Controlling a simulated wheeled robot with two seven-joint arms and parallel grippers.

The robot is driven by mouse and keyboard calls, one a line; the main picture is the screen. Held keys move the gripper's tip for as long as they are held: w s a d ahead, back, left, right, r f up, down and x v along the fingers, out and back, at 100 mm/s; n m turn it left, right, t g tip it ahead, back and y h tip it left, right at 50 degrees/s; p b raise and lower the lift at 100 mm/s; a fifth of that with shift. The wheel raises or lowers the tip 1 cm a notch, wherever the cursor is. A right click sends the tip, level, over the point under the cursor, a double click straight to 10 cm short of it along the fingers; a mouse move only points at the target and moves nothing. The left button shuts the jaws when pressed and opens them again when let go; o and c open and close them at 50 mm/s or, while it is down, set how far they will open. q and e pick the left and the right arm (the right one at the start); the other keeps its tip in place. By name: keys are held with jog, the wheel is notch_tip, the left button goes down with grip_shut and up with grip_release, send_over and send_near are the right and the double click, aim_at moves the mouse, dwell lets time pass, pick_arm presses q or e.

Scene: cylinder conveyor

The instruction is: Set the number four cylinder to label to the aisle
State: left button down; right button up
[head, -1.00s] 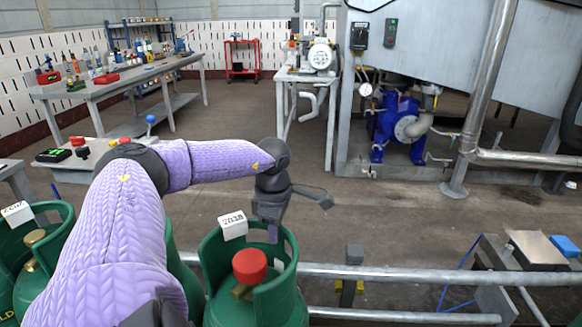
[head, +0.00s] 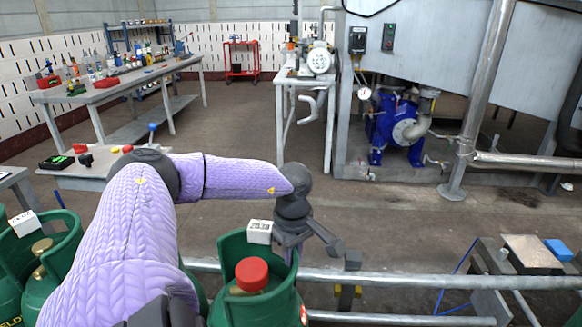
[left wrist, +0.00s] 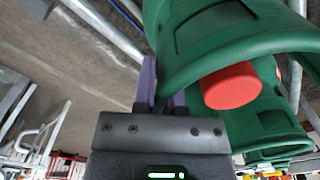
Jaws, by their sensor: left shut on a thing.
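A green gas cylinder (head: 232,310) stands upright at the bottom centre of the head view. It has a red cap (head: 251,272) and a white tag (head: 259,231) that seems to read 2038. My left gripper (head: 290,252) is shut on the far right rim of its collar. In the left wrist view the purple fingers (left wrist: 165,88) straddle the green collar rim (left wrist: 185,65), with the red cap (left wrist: 230,86) beside them. Another green cylinder (head: 62,250) with a brass valve and white tag stands at the left. I cannot tell which is number four. My right gripper is not in view.
A blue pump (head: 395,125) stands farther back. More green cylinders are partly hidden behind my arm.

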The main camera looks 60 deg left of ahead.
pick_arm(q)
jog(key=shift+s+d, duration=0.1)
jog(key=shift+d, duration=0.05)
dwell(0.3)
jog(key=c, duration=0.7)
grip_release()
jog(key=shift+r, duration=0.1)
notch_tip(320, 180, up, 10)
jog(key=p, duration=0.3)
jog(key=shift+p, duration=0.3)
jog(key=shift+f, duration=0.2)
